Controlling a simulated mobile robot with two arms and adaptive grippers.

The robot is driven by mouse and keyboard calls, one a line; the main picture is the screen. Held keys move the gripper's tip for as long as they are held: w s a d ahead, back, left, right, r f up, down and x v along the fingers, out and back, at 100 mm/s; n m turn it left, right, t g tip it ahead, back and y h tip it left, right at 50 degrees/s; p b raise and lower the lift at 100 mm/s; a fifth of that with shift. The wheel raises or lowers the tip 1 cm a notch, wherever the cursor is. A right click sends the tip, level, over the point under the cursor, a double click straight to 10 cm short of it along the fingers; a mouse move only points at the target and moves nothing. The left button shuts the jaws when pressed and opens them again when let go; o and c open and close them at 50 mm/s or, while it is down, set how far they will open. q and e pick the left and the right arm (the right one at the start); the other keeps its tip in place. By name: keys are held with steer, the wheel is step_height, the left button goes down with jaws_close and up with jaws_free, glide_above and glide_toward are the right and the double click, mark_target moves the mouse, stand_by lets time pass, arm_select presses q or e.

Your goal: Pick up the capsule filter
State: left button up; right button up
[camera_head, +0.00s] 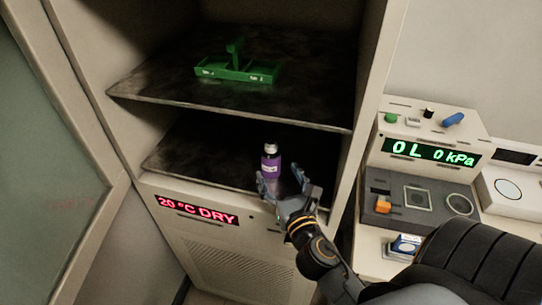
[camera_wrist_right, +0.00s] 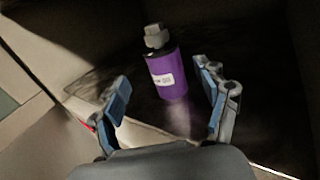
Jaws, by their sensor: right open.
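A purple cylinder with a white label and a grey top, which looks like the capsule filter (camera_head: 271,162), stands on the lower shelf (camera_head: 200,158) of an open cabinet. In the right wrist view the capsule filter (camera_wrist_right: 165,75) appears slightly tilted, just beyond the fingertips and between them. My right gripper (camera_head: 279,178) is open and empty at the shelf's front edge, with one finger to each side of the capsule filter. In the right wrist view the open fingers (camera_wrist_right: 163,82) show a gap to it on both sides. My left gripper is out of view.
A green rack (camera_head: 236,72) with an upright handle stands on the upper shelf (camera_head: 160,88), above the filter. The cabinet's side wall (camera_head: 372,70) is right of my gripper. A display (camera_head: 197,209) reads 20 °C DRY. An instrument bench (camera_head: 430,150) stands right. The lower shelf is otherwise clear.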

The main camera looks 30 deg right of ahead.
mark_target(274, 162)
steer(key=shift+x, duration=0.8)
steer(key=p+x, duration=0.1)
steer(key=x, duration=0.2)
steer(key=shift+s+d, duration=0.1)
steer(key=shift+d, duration=0.05)
steer(key=shift+f+p+x, duration=0.15)
steer(key=shift+p+x, duration=0.1)
steer(key=shift+x, duration=0.35)
steer(key=shift+f+p+x, duration=0.15)
steer(key=shift+p+x, duration=0.05)
steer(key=shift+x, duration=0.4)
steer(key=shift+d, duration=0.1)
steer(key=shift+c, duration=0.8)
steer(key=c, duration=1.1)
jaws_close()
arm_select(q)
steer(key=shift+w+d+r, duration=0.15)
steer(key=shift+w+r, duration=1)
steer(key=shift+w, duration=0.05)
